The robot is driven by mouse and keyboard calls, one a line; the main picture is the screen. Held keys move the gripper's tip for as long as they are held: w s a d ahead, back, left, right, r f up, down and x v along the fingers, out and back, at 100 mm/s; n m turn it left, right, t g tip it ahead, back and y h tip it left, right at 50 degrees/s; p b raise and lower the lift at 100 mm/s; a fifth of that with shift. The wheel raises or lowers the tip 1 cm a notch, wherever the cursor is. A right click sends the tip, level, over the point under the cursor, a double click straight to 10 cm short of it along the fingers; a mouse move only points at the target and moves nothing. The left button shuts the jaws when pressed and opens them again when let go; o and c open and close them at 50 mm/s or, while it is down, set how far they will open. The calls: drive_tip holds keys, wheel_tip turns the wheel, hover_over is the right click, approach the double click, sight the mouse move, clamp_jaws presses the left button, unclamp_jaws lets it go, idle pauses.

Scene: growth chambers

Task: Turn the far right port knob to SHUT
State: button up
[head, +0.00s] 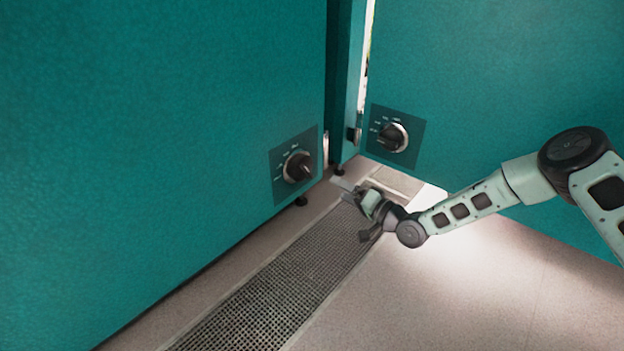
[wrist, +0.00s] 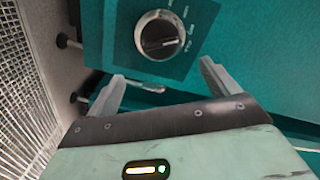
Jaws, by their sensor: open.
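Two round dark port knobs with silver rims show in the head view. One knob (head: 393,137) is on the right-hand teal panel, its pointer toward the left. The other knob (head: 298,167) is on the left-hand panel. Their label words are too small to read. My gripper (head: 354,211) is open and empty, low in front of the corner between the panels, apart from both knobs. In the wrist view a knob (wrist: 160,36) lies ahead, beyond the open fingertips (wrist: 162,70). It looks like the left-hand panel's knob, but I cannot be sure.
A metal floor grating (head: 285,285) runs along the left-hand panel (head: 170,130). The right-hand panel (head: 500,80) meets it near a narrow gap. A small silver bar (wrist: 148,87) shows between my fingers in the wrist view. The floor at the right (head: 470,300) is clear.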

sight(309, 173)
drive_tip(key=b+x, duration=0.5)
drive_tip(key=x, duration=0.6)
drive_tip(key=shift+f, duration=0.15)
drive_tip(key=shift+w+a, duration=0.4)
drive_tip(key=shift+a, duration=0.1)
drive_tip(key=c, duration=0.8)
